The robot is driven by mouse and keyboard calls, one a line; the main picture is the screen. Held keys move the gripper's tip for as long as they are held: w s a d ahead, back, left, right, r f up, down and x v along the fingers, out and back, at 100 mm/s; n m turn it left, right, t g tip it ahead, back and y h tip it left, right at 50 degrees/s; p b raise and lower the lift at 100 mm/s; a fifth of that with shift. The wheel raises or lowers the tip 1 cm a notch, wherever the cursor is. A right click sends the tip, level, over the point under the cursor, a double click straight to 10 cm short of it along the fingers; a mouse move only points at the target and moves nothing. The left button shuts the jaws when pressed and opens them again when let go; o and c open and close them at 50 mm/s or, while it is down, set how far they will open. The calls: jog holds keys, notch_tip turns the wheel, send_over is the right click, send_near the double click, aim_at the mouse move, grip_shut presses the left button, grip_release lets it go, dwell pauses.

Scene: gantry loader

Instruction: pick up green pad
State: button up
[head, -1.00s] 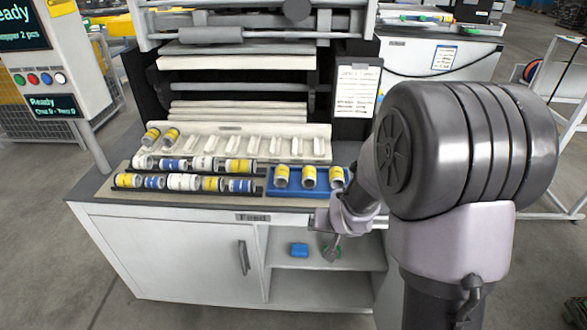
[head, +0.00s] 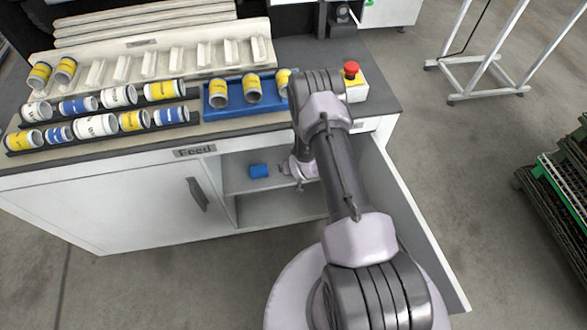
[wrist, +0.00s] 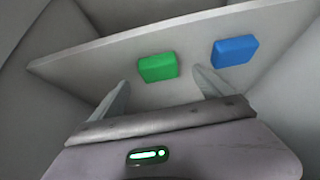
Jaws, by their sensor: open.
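The green pad (wrist: 158,67) is a small rounded block on the cabinet shelf (wrist: 110,62). In the wrist view it lies just ahead of my gripper (wrist: 161,77), between the lines of the two fingers. My gripper is open and empty, with its fingers apart. A blue pad (wrist: 235,51) lies to the right of the green one, beyond the right finger. In the head view the blue pad (head: 259,171) shows on the shelf to the left of my gripper (head: 299,184). The green pad is hidden there behind my gripper and wrist.
The shelf is inside an open cabinet under the worktop, with an open door (head: 415,225) at right. On the worktop are a blue tray (head: 235,108), racks of yellow, blue and white cylinders, and a red emergency button (head: 351,68). The lower compartment (head: 270,210) looks empty.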

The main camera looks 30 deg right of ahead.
jog(key=b+x, duration=0.1)
jog(key=x, duration=0.1)
jog(key=b+x, duration=0.2)
jog(key=x, duration=0.1)
jog(key=shift+s+d+f, duration=0.1)
jog(key=shift+s+f, duration=0.05)
jog(key=shift+s, duration=0.1)
jog(key=shift+w+f+b, duration=0.2)
jog(key=shift+w+b, duration=0.05)
jog(key=shift+b, duration=0.05)
jog(key=shift+r, duration=0.1)
jog(key=c, duration=1.4)
notch_tip(320, 180, up, 4)
jog(key=p, duration=0.2)
jog(key=shift+p, duration=0.4)
jog(key=s+d+p, duration=0.2)
jog(key=s, duration=0.5)
jog(key=s+d+p, duration=0.2)
jog(key=s+p, duration=0.1)
jog(key=s, duration=0.5)
jog(key=shift+s+d+r, duration=0.15)
jog(key=shift+d+r, duration=0.15)
jog(key=shift+r, duration=0.2)
